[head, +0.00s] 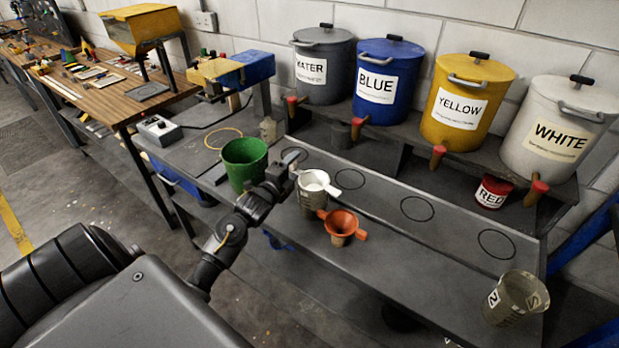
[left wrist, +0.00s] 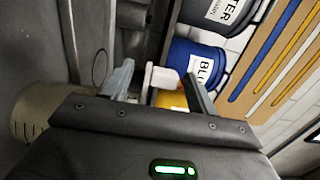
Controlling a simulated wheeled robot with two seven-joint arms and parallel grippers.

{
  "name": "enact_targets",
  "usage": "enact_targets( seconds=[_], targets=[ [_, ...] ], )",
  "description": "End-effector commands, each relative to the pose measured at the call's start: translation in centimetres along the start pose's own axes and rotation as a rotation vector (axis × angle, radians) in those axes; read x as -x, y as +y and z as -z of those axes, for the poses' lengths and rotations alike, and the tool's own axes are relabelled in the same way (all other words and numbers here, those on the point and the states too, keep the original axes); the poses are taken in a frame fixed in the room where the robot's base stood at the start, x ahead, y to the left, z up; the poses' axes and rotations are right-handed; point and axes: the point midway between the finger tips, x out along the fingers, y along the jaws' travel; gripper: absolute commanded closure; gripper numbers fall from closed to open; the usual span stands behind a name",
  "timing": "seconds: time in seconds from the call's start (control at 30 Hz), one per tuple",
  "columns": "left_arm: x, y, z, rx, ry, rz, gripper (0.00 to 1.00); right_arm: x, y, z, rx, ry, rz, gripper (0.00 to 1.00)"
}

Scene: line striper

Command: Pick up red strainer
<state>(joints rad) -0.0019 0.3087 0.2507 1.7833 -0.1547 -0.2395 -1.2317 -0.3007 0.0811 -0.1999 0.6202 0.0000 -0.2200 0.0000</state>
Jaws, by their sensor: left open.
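The red strainer (head: 342,222), orange-red and funnel-shaped with side tabs, sits on a small container on the grey bench in the head view. A white strainer (head: 313,181) rests on a grey cup (head: 313,203) just behind and left of it. My left gripper (head: 291,174) is at the left side of the white strainer, away from the red one. In the left wrist view its fingers (left wrist: 160,88) are apart, with a white piece (left wrist: 161,77), apparently the white strainer's handle, between or beyond them. I cannot make out the red strainer there. My right gripper is not in view.
A green bucket (head: 244,162) stands left of my left gripper. WATER (head: 322,70), BLUE (head: 384,80), YELLOW (head: 466,100) and WHITE (head: 560,130) barrels line the back shelf. A red tin (head: 492,192) and a clear cup (head: 514,298) are at right.

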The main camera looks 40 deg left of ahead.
Motion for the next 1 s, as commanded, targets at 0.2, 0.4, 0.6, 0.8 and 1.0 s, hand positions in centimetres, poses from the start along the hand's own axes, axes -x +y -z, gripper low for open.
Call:
enact_targets(
  seconds=[0.2, 0.4, 0.6, 0.8, 1.0],
  targets=[
    [0.0, 0.1, 0.0, 0.000, 0.000, 0.000, 0.47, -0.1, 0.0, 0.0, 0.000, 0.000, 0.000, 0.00],
    [0.0, 0.1, 0.0, 0.000, 0.000, -0.001, 0.73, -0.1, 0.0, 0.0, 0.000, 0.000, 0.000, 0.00],
    [0.0, 0.1, 0.0, 0.000, 0.000, 0.000, 0.91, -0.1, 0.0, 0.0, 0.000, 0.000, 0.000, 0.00],
    [0.0, 0.0, 0.0, 0.000, 0.000, 0.000, 0.91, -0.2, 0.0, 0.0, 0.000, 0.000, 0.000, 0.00],
    [0.0, -1.2, 0.0, -0.002, 0.001, 0.004, 0.91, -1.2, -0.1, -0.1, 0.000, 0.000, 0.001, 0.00]
  ],
)
